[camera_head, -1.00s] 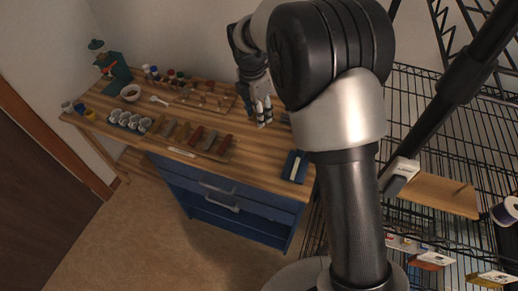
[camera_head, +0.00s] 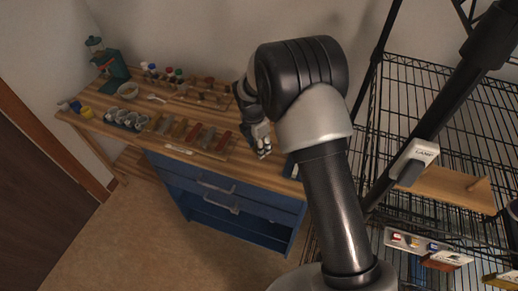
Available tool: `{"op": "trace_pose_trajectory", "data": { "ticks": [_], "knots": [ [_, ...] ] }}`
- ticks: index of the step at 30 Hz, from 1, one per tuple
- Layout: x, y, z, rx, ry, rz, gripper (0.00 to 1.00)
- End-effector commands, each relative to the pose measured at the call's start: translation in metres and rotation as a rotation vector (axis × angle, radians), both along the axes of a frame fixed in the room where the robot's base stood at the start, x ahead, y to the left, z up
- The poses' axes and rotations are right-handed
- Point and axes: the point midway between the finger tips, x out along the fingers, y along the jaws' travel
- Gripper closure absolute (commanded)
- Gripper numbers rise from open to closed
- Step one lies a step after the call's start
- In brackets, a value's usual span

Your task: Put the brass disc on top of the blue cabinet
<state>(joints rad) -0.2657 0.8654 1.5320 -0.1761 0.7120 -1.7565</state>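The blue cabinet (camera_head: 251,219) stands under a wooden worktop (camera_head: 214,167), with drawer handles on its front. My gripper (camera_head: 263,151) is over the right part of the worktop, beside my arm. Its fingers point down toward the worktop. They are small and partly overlapped, so I cannot tell whether they are open, shut or holding anything. I cannot make out a brass disc. My arm hides part of the right end of the worktop.

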Motion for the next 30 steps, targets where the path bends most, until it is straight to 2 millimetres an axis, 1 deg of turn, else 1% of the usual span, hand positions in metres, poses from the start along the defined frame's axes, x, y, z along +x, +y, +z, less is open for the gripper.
{"op": "trace_pose_trajectory", "data": {
  "ticks": [1, 3, 10, 14, 15, 24, 30],
  "knots": [
    [-0.0006, -0.0003, -0.0115, -0.001, 0.003, 0.0, 0.81],
    [-0.0002, -0.0001, -0.0173, -0.001, 0.001, 0.0, 0.81],
    [0.0003, 0.0, -0.0162, 0.001, -0.001, 0.0, 0.81],
    [0.0001, -0.0001, -0.0198, 0.0, 0.0, 0.0, 0.81],
    [0.0002, 0.0, -0.0204, 0.0, 0.0, 0.0, 0.61],
    [0.0001, 0.0, -0.0195, 0.0, 0.0, 0.0, 0.42],
    [0.0001, 0.0, -0.0195, 0.0, 0.0, 0.0, 0.42]
  ]
}}
